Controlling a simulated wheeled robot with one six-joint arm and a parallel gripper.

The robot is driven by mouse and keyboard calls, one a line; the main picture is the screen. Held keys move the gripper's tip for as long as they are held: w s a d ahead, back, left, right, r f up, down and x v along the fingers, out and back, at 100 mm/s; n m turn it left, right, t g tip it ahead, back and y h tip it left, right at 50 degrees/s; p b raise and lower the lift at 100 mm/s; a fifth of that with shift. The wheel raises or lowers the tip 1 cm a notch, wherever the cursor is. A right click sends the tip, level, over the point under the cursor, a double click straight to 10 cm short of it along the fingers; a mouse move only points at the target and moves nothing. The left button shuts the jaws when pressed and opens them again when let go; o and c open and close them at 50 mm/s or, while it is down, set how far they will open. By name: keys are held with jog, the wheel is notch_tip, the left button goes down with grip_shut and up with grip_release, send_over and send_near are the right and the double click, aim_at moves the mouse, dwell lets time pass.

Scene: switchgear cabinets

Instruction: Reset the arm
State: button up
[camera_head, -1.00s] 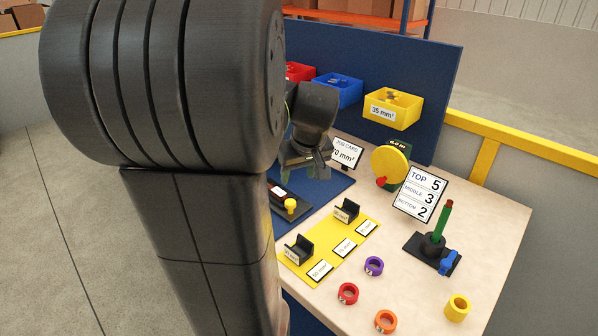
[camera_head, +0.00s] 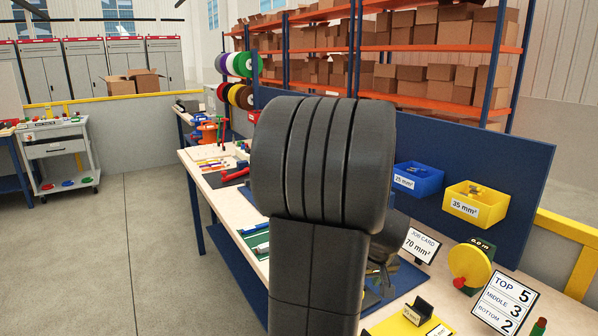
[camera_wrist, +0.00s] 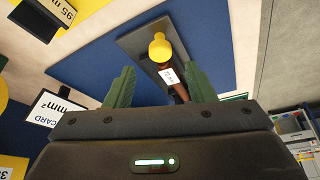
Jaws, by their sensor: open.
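My gripper (camera_wrist: 161,84) is open and empty in the wrist view, with its two green fingers spread apart. In the head view my gripper (camera_head: 382,270) is a dark shape above the bench, mostly hidden behind my own large arm links. Its fingers are not clear there.
Near the arm are the job card (camera_head: 420,244), the yellow disc (camera_head: 469,265) and the number sign (camera_head: 503,301). Blue (camera_head: 418,180) and yellow (camera_head: 477,203) bins hang on the blue back panel (camera_head: 520,170). Open floor (camera_head: 150,240) lies to the left.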

jog(key=x, duration=0.5)
jog(key=shift+w+f, duration=0.1)
jog(key=shift+f, duration=0.2)
